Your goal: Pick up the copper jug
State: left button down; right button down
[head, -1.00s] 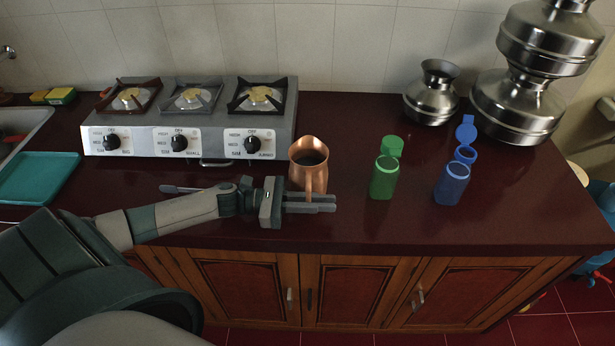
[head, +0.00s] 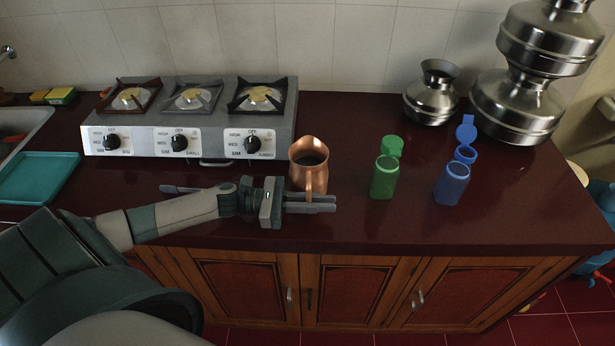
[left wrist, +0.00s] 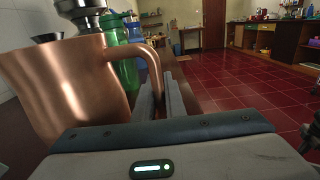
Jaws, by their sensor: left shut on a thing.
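The copper jug (head: 308,168) stands upright on the dark red counter, in front of the stove's right end. Its handle faces the front edge of the counter. My left gripper (head: 312,203) comes in from the left with its fingers around the handle, shut on it. In the left wrist view the jug (left wrist: 65,90) fills the left side, and its handle (left wrist: 152,62) runs down between the fingers (left wrist: 165,98). The jug's base appears to rest on the counter. My right gripper is not in view.
A three-burner stove (head: 190,135) stands behind my left arm. A green bottle (head: 384,178) and a blue bottle (head: 452,183), both with open lids, stand right of the jug. Steel pots (head: 432,95) stand at the back right. A teal tray (head: 38,178) lies at the left.

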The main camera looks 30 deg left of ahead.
aim_at(309, 178)
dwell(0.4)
pick_arm(q)
jog(key=shift+r, duration=0.2)
jog(key=shift+w+r, duration=0.1)
jog(key=shift+r, duration=0.45)
notch_tip(309, 178, up, 9)
jog(key=b, duration=0.2)
jog(key=shift+f+b, duration=0.15)
jog(key=shift+b, duration=0.15)
dwell(0.4)
